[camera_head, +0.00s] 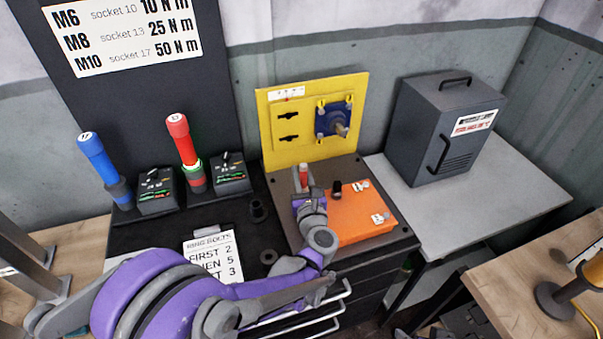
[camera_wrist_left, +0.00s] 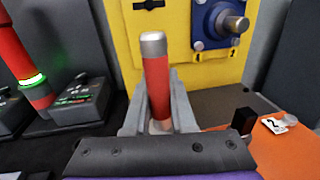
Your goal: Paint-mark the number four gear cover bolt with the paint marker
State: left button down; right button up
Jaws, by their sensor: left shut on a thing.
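The paint marker, a red stick with a pale grey top end, stands upright between the fingers of my left gripper (camera_head: 304,186). The marker (camera_head: 304,174) also shows in the left wrist view (camera_wrist_left: 157,85). My left gripper is shut on its lower part, just in front of the yellow panel. The blue gear cover (camera_head: 334,118) is mounted on that panel, with a grey shaft sticking out. Small yellow number tags sit around the cover; 1 and 2 show along its lower edge in the left wrist view. The number four tag cannot be made out. My right gripper is out of view.
The yellow panel (camera_head: 274,131) stands behind an orange box (camera_head: 357,222) with a black knob (camera_head: 336,188) and small tags. Blue (camera_head: 97,154) and red (camera_head: 182,140) handled tools stand at left beside a instruction card (camera_head: 213,254). A dark cabinet (camera_head: 437,125) stands at right.

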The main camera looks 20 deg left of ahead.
pick_arm(q)
jog(key=shift+f+b, duration=0.35)
jog(key=shift+f, duration=0.1)
dwell(0.8)
jog(key=shift+r, duration=0.1)
dwell(0.4)
notch_tip(320, 180, up, 5)
jog(key=p, duration=0.3)
dwell(0.5)
dwell(0.5)
